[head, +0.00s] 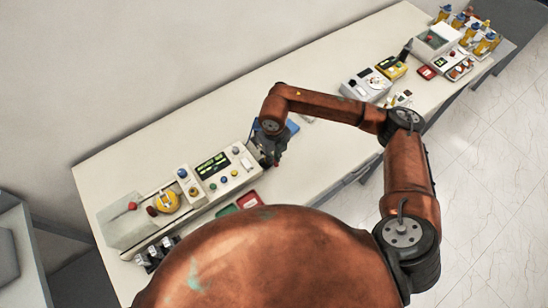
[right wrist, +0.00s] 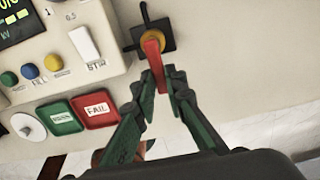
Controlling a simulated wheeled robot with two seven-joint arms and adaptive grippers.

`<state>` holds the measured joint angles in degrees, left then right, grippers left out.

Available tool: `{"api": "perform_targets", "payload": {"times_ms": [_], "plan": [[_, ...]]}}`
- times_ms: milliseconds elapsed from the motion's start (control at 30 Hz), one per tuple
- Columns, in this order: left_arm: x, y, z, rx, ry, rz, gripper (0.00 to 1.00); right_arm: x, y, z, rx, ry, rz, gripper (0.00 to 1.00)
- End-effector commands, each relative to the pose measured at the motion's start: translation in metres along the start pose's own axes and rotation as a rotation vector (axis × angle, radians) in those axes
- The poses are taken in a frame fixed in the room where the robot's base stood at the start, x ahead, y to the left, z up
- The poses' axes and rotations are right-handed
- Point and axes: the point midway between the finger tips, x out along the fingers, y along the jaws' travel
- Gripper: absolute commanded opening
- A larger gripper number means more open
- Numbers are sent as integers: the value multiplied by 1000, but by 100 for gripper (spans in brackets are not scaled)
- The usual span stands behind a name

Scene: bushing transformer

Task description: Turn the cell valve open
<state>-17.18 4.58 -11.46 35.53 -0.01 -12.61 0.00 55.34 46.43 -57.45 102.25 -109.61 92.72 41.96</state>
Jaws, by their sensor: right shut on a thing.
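The cell valve (right wrist: 152,37) shows in the right wrist view as a yellow-orange hub on a black fitting with a red lever (right wrist: 153,56). The lever points down in the picture, toward my gripper. My right gripper (right wrist: 162,76) is shut on the lever's lower end, with its green-sided fingers on either side. In the head view my right gripper (head: 272,158) is at the right end of the panel unit and hides the valve there. My left gripper is not in view.
The panel unit (head: 240,181) with a display, colored buttons and a white switch (right wrist: 85,44) stands beside the valve. A red FAIL pad (right wrist: 96,109) and a green pad (right wrist: 60,118) lie in front of it.

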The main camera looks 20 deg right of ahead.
Motion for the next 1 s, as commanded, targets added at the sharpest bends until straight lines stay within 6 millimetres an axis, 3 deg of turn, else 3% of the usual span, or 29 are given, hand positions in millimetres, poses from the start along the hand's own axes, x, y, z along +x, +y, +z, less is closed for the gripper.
{"api": "perform_targets", "payload": {"times_ms": [400,433,667,1000], "plan": [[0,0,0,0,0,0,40,-1,0,0,7,0,1,0],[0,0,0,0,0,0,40,-1,0,0,7,0,1,13],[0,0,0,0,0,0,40,0,0,0,6,-1,1,29],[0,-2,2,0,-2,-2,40,-4,0,1,6,-1,1,29]]}}
